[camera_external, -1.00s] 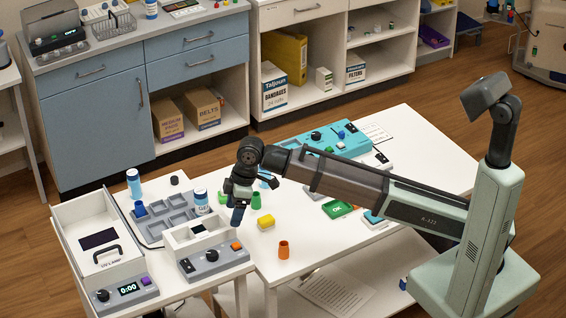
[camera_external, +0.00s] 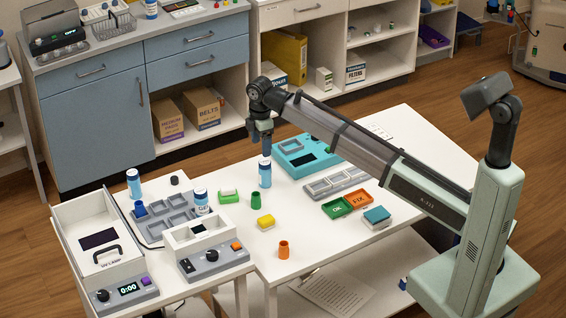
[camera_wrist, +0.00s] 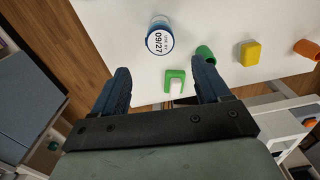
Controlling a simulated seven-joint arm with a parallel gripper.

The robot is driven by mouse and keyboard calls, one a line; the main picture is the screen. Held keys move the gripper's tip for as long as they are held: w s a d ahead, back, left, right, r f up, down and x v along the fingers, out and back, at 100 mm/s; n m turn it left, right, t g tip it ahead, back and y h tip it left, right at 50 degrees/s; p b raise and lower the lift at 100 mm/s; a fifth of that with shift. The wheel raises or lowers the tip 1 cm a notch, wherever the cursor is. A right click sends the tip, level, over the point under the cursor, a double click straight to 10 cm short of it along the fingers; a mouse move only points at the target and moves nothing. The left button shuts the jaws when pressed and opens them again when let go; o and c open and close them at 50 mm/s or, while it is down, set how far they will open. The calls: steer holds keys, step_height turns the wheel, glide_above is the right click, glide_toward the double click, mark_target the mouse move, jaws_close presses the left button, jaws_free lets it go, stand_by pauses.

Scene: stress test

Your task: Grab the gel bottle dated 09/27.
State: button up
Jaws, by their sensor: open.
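A blue and white gel bottle (camera_wrist: 160,38) shows its top end in the camera_wrist view, with "09/27" printed on its white cap. It stands upright on the white table in the camera_external view (camera_external: 265,175). My gripper (camera_external: 263,147) is just above this bottle, pointing down. In the camera_wrist view my gripper (camera_wrist: 163,78) is open and empty, and the bottle lies beyond the fingertips, not between them. Two similar bottles stand at the left, one behind the grey tray (camera_external: 134,183) and one at its right end (camera_external: 201,202); their dates are not readable.
Near the bottle on the table are a green holder (camera_external: 229,197), a green cup (camera_external: 256,201), a yellow block (camera_external: 266,222) and an orange cup (camera_external: 283,250). A teal device (camera_external: 297,163) and a grey tray (camera_external: 340,182) sit to the right. The table's front is mostly clear.

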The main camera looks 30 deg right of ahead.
mark_target(262, 163)
step_height(262, 163, down, 8)
steer(key=shift+s+r, duration=0.1)
steer(key=shift+r, duration=0.05)
steer(key=shift+s+d+f, duration=0.1)
steer(key=shift+d+f, duration=0.1)
steer(key=shift+f, duration=0.5)
steer(key=shift+w+d+f, duration=0.1)
steer(key=shift+d+f, duration=0.1)
steer(key=shift+f, duration=0.55)
steer(key=shift+s+d+f, duration=0.1)
steer(key=shift+d+f, duration=0.1)
steer(key=shift+f, duration=1)
steer(key=c, duration=1.2)
